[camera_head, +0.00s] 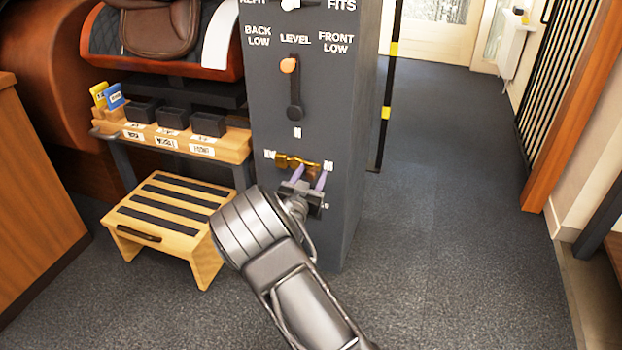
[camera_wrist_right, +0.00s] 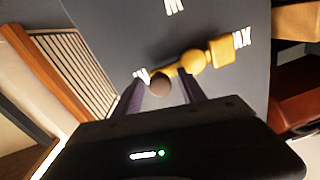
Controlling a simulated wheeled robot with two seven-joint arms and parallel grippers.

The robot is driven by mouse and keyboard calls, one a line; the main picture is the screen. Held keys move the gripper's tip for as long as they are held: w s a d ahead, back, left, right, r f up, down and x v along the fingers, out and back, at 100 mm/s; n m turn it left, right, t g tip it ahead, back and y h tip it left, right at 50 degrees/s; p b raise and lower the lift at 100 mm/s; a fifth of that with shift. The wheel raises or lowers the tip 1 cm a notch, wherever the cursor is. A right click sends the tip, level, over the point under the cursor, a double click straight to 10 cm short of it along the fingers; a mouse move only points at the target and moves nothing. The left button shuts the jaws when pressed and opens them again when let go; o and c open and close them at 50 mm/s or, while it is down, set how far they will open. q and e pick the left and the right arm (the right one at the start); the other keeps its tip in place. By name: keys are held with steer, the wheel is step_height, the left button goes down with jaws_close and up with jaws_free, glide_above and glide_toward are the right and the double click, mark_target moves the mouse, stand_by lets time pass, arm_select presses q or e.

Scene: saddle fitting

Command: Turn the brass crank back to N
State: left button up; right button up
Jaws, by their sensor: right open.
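The brass crank (camera_head: 293,161) is on the front of the grey pillar (camera_head: 350,120). Its arm lies roughly sideways, with a dark brown knob (camera_wrist_right: 160,84) at its right end, beside the right-hand mark. The N mark (camera_head: 297,132) is above the crank. My right gripper (camera_head: 310,177) is open at the knob. In the right wrist view the knob shows between the two purplish fingers, and whether they touch it cannot be told. The crank's yellow body (camera_wrist_right: 196,61) shows beyond the fingers. My left gripper is not in view.
A wooden step stool (camera_head: 175,215) and a labelled rack (camera_head: 190,140) stand left of the pillar. The carpet at right is clear.

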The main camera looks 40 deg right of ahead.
steer(key=shift+w+d, duration=0.1)
steer(key=shift+c, duration=0.6)
jaws_close()
stand_by(0.8)
